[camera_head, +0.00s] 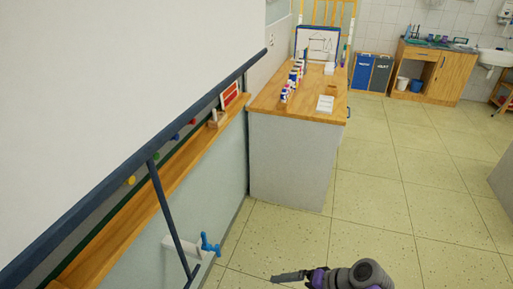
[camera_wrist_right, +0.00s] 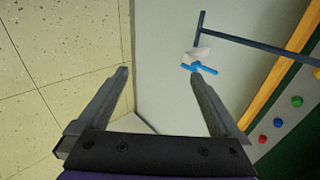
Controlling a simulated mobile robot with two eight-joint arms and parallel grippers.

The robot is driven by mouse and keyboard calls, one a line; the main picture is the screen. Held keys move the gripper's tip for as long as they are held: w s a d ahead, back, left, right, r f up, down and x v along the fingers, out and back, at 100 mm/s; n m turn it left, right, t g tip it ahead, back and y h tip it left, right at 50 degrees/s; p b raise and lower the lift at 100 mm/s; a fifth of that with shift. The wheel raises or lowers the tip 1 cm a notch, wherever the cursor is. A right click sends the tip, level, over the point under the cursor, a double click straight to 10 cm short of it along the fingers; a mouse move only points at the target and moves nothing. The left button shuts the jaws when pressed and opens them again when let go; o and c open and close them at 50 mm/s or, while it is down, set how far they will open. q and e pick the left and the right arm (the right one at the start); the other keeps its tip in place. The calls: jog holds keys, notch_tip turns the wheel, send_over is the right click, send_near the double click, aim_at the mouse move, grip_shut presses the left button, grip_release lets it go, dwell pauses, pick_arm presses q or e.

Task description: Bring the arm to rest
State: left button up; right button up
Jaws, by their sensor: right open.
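My right gripper (camera_head: 289,276) shows at the bottom of the head view, low over the tiled floor, at the end of my grey and purple arm. In the right wrist view its two fingers (camera_wrist_right: 158,75) are spread wide, with nothing between them. Beyond the fingers is a pale wall panel, apart from them. A blue T-shaped handle (camera_head: 209,246) is left of the gripper in the head view; it also shows in the wrist view (camera_wrist_right: 200,68) near the right fingertip. My left gripper is not in view.
A large white board (camera_head: 110,80) with a dark blue bar (camera_head: 150,138) fills the left. A wooden ledge (camera_head: 170,185) runs below it. A wood-topped cabinet (camera_head: 290,160) with bottles and a white tray stands ahead. The tiled floor (camera_head: 400,200) to the right is clear.

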pick_arm(q)
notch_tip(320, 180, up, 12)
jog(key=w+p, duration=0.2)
jog(key=p, duration=0.7)
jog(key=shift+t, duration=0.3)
pick_arm(e)
jog(key=s+d+r+n+t+h, duration=0.2)
jog(key=s+d+r+n+h, duration=0.2)
jog(key=s+d+r+h, duration=0.4)
jog(key=v, duration=0.3)
jog(key=shift+d+r, duration=0.35)
jog(key=shift+r, duration=0.1)
